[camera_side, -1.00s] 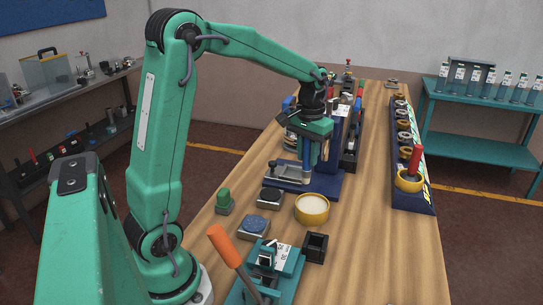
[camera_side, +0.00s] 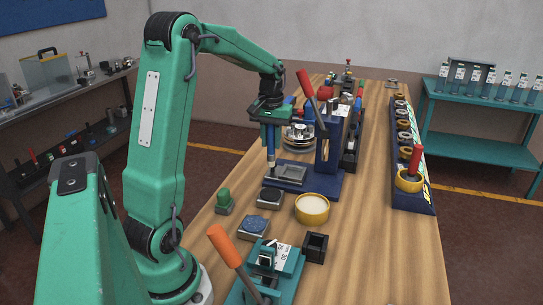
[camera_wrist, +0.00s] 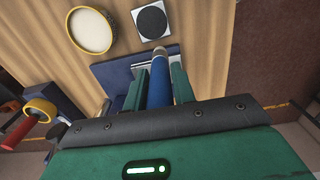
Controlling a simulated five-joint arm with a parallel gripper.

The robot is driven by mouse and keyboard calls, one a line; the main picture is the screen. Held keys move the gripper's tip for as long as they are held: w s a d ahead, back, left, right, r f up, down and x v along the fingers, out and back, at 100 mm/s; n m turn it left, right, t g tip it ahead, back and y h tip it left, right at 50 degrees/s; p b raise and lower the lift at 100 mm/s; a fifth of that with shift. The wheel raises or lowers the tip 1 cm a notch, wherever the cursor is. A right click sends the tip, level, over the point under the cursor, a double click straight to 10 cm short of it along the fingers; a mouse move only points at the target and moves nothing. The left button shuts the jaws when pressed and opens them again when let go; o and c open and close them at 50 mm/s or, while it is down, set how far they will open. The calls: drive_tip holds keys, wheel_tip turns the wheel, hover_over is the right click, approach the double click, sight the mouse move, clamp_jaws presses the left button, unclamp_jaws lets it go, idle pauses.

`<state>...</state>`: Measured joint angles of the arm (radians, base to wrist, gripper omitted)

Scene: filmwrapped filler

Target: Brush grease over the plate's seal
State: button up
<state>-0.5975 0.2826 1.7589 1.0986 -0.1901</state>
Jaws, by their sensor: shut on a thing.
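My gripper (camera_side: 270,138) is shut on a blue-handled brush (camera_side: 271,158), which it holds upright with its tip down. In the wrist view the blue handle (camera_wrist: 160,78) shows between my green fingers. The grey plate (camera_side: 291,174) lies on the navy base of a press. The brush's lower end is at the plate's left end; I cannot tell whether it touches. The seal is too small to make out. A yellow tub (camera_side: 325,215) of pale cream stuff, seemingly the grease, stands in front of the press; it also shows in the wrist view (camera_wrist: 113,30).
The press post (camera_side: 330,150) with a red-handled lever stands right of my gripper. Nearer are a block with a black disc (camera_side: 270,196), a blue pad (camera_side: 253,226), a green-topped piece (camera_side: 224,200) and a teal orange-handled press (camera_side: 290,262). The table's right-front is clear.

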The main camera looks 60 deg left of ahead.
sight(271, 160)
drive_tip(key=shift+f, duration=3.8)
drive_tip(key=shift+s+d, duration=0.55)
drive_tip(key=shift+d, duration=0.15)
drive_tip(key=shift+s+d, duration=1.65)
drive_tip(key=shift+d, duration=0.2)
drive_tip(key=shift+w+a+f, duration=0.1)
drive_tip(key=shift+w+a, duration=2.15)
drive_tip(key=shift+a, duration=0.3)
drive_tip(key=shift+w+d, duration=0.55)
drive_tip(key=shift+s+d, duration=2.3)
drive_tip(key=shift+d, duration=0.15)
drive_tip(key=shift+w+a, duration=2.25)
drive_tip(key=shift+a, duration=0.25)
wheel_tip(271, 160, up, 8)
